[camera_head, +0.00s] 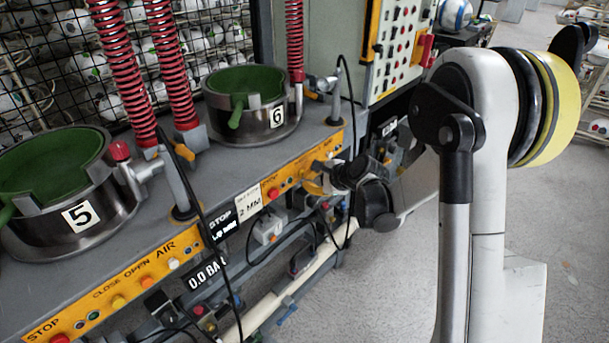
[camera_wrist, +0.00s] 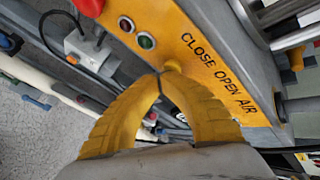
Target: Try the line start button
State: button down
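No button that I can read as "line start" shows in either view. My gripper (camera_wrist: 161,78) has its two yellow fingers meeting at the tips, with nothing seen between them. The tips are at a yellow button (camera_wrist: 173,65) below the word CLOSE on an orange panel strip (camera_wrist: 215,70); I cannot tell if they touch it. A green button (camera_wrist: 146,41) and a red one (camera_wrist: 126,24) lie beside it. In the head view my gripper (camera_head: 314,184) is at the strip below press 6 (camera_head: 262,118), partly hidden by my wrist.
A black cable (camera_head: 350,110) hangs near my wrist.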

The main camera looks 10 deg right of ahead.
dwell(0.4)
jog(key=shift+s+d, duration=0.5)
jog(key=shift+s, duration=0.2)
jog(key=shift+s+d+b, duration=0.25)
jog(key=shift+s+d, duration=0.5)
jog(key=shift+s, duration=0.25)
jog(key=shift+s+d+b, duration=0.2)
jog(key=shift+s+d, duration=0.5)
jog(key=shift+s, duration=0.3)
